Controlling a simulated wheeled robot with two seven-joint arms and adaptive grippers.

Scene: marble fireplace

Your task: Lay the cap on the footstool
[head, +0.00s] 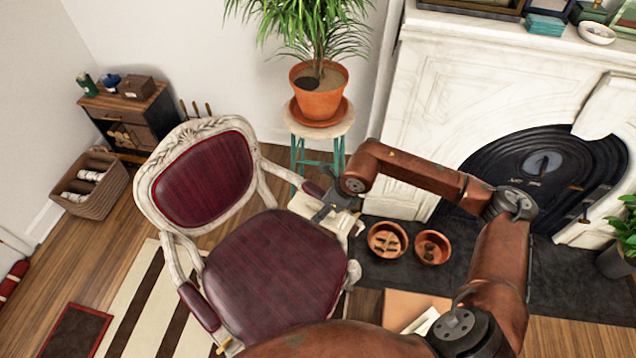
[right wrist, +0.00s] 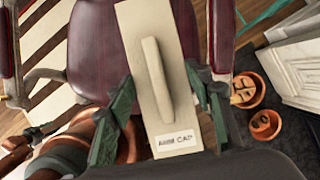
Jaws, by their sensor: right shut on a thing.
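The cap (right wrist: 178,125) is a flat cream rectangular piece with a raised ridge and a label reading "ARM CAP". My right gripper (right wrist: 160,88) is shut on it, with one finger on each side of the ridge. In the head view, my right gripper (head: 330,205) holds the cap (head: 346,224) beside the armchair's right armrest, and partly covers it. I cannot clearly make out a footstool; a low dark red rectangular piece (head: 76,332) at the lower left may be a footstool or a mat. My left gripper is not in view.
The burgundy armchair (head: 268,262) stands in the middle. A plant stand (head: 322,128) is behind it, and two terracotta bowls (head: 387,240) lie on the dark hearth at right. A basket (head: 92,187) and small cabinet (head: 132,118) are at left. A striped rug (head: 140,300) covers open floor.

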